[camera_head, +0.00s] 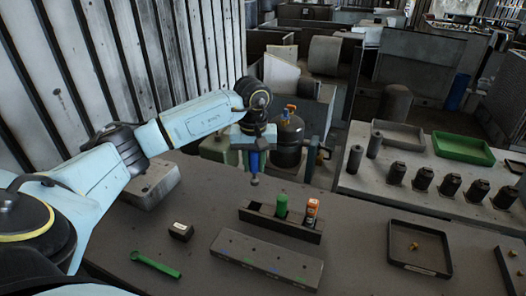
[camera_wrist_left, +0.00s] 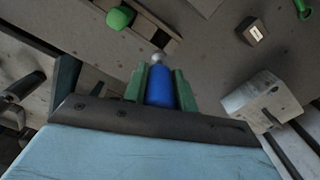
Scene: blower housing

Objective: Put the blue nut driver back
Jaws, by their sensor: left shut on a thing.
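My left gripper (camera_head: 254,152) is shut on the blue nut driver (camera_head: 254,161) and holds it upright above the table, shaft end down. In the left wrist view the driver's blue handle (camera_wrist_left: 160,88) sits between the two green fingers, with its pale tip pointing away. A dark tool holder (camera_head: 262,222) stands on the table just below and to the right of the driver. It holds a green-handled tool (camera_head: 282,206) and an orange-handled tool (camera_head: 312,210); its left end looks empty. The driver is apart from the holder. My right gripper is not in view.
A grey block with coloured marks (camera_head: 266,262) lies in front of the holder. A green wrench (camera_head: 156,265) and a small dark box (camera_head: 181,231) lie to the left. A black tray (camera_head: 420,262) with small brass parts is at right. A gas bottle (camera_head: 288,140) stands behind the table.

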